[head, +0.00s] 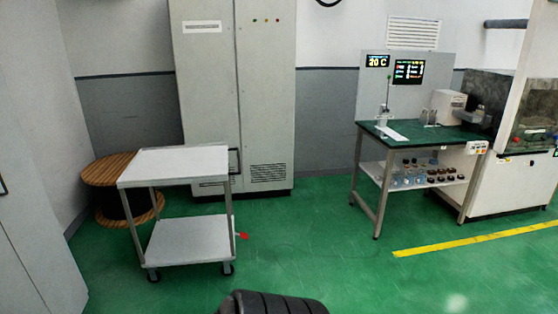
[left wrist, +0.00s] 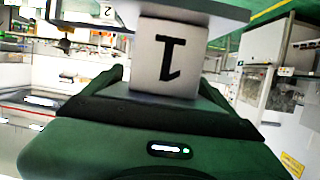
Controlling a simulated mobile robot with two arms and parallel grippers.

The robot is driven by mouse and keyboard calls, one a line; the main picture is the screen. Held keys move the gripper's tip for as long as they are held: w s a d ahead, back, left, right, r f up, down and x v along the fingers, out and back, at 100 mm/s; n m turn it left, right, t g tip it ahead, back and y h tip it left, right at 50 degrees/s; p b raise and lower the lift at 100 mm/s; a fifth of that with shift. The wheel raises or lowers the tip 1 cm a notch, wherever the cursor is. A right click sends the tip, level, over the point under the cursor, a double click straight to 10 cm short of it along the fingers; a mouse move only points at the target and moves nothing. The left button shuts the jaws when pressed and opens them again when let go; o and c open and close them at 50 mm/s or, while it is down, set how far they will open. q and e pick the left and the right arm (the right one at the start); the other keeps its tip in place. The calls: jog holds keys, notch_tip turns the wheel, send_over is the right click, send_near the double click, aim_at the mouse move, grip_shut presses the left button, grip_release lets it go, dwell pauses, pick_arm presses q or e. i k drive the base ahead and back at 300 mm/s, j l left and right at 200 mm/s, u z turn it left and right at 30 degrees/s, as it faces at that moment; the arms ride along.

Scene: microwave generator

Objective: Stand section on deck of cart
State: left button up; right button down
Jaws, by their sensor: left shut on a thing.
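The cart (head: 235,200) stands left of centre in the head view, with a bare light-grey top deck (head: 182,162) and a lower shelf (head: 188,240). In the left wrist view my left gripper (left wrist: 166,86) is shut on the section (left wrist: 168,58), a pale block marked with a black "1" that appears upside down. A wide grey flange plate (left wrist: 190,12) shows at the block's upper end in the picture. The block's other end is hidden by the gripper. The left gripper and the section cannot be made out in the head view. My right gripper is not in view.
A wooden cable spool (head: 108,172) stands behind the cart at left, and a tall grey cabinet (head: 235,90) behind it. A green-topped workbench (head: 425,140) stands at right. A small red object (head: 243,236) is beside the cart. Green floor in front is clear.

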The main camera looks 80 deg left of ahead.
aim_at(179, 162)
jog(key=j+u, duration=0.2)
jog(key=u, duration=0.25)
jog(key=j+u, duration=0.2)
jog(key=u, duration=0.2)
jog(key=j+u, duration=0.2)
jog(key=u, duration=0.25)
jog(key=i+j+u, duration=0.15)
jog(key=u, duration=0.3)
jog(key=i+j+u, duration=0.1)
jog(key=u, duration=0.3)
jog(key=i+j+u, duration=0.5)
jog(key=i, duration=0.45)
jog(key=i+j+u, duration=0.25)
jog(key=i, duration=0.2)
jog(key=i+u, duration=0.25)
jog(key=i, duration=0.25)
jog(key=i+j, duration=0.1)
jog(key=i, duration=0.8)
